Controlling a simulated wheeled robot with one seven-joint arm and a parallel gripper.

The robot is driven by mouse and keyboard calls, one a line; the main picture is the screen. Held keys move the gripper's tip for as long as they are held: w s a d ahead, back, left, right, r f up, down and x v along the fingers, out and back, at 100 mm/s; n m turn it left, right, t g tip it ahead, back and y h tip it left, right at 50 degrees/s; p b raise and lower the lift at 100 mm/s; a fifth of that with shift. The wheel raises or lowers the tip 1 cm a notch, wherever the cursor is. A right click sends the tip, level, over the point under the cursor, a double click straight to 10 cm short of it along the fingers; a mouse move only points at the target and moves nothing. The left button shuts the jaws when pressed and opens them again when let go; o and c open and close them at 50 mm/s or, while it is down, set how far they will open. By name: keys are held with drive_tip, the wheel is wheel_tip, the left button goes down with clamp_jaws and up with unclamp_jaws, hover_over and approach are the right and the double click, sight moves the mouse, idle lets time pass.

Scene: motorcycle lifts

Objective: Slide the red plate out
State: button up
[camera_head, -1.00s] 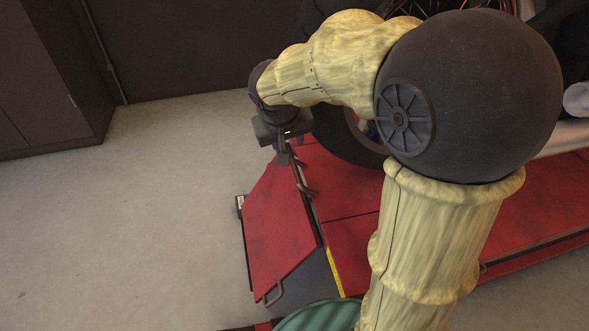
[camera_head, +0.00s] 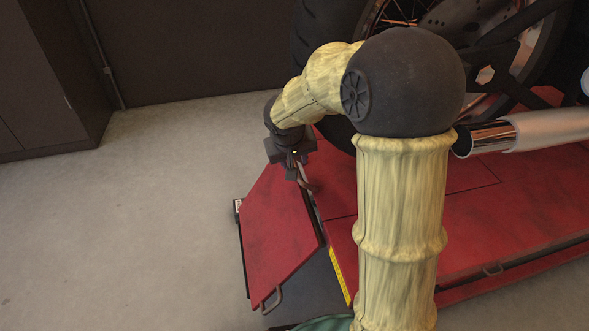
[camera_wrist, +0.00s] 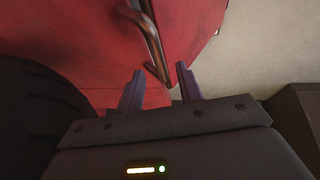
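The red plate (camera_head: 278,238) slopes at the left end of the red lift. A small bent metal handle (camera_head: 304,183) is at its far end, and another handle (camera_head: 271,299) is at its near end. My gripper (camera_head: 296,174) points down at the far handle. In the wrist view, the two dark fingers (camera_wrist: 158,76) are apart, with the lower end of the bent handle (camera_wrist: 152,45) showing in the gap between them. I cannot tell if they touch it. The red surface (camera_wrist: 70,30) fills the area behind.
A motorcycle's rear wheel (camera_head: 312,30) and silver exhaust (camera_head: 550,129) stand over the lift deck (camera_head: 470,215), close to my arm. A dark tyre (camera_wrist: 35,105) is close at left in the wrist view. A dark cabinet (camera_head: 45,85) stands back left. Grey floor left of the plate is clear.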

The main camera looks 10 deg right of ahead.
drive_tip(key=shift+b+x, duration=0.35)
drive_tip(key=shift+x, duration=0.9)
clamp_jaws()
